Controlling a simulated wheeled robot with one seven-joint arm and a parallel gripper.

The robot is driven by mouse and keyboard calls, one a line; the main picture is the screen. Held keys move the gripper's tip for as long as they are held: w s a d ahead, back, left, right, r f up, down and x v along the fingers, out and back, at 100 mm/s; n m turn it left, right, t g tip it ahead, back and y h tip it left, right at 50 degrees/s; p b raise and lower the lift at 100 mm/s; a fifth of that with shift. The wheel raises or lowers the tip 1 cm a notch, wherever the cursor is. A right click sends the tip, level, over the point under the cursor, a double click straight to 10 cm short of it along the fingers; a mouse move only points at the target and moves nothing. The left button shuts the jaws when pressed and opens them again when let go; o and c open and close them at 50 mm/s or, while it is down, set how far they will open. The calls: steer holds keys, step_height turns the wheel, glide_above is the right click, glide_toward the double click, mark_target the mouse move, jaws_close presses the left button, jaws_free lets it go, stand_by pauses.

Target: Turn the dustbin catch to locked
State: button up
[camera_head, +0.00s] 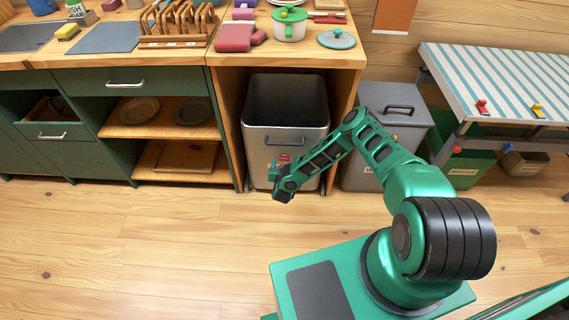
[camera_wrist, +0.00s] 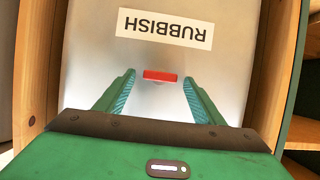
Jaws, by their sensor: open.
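The dustbin (camera_head: 262,148) is a grey open-topped bin standing in the bay under the wooden counter. In the wrist view its front (camera_wrist: 240,70) fills most of the picture, with an upside-down RUBBISH label (camera_wrist: 166,28). The catch (camera_wrist: 160,76) is a small red bar on that front, lying crosswise in the wrist view. My gripper (camera_wrist: 159,79) is open, its two green fingers apart on either side of the catch, with gaps on both sides. In the head view my gripper is at the bin's lower front and partly hides the catch. I cannot tell whether the fingers touch the front.
A second grey bin with a lid (camera_head: 398,112) stands just right of the bay. Green cabinets (camera_head: 105,160) with open shelves are to the left. A striped table (camera_head: 500,80) with a green bin (camera_head: 465,165) under it is at the right. The wooden floor (camera_head: 130,245) in front is clear.

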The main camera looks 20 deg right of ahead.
steer(key=shift+c, duration=0.5)
steer(key=c, duration=0.9)
steer(key=shift+c, duration=0.2)
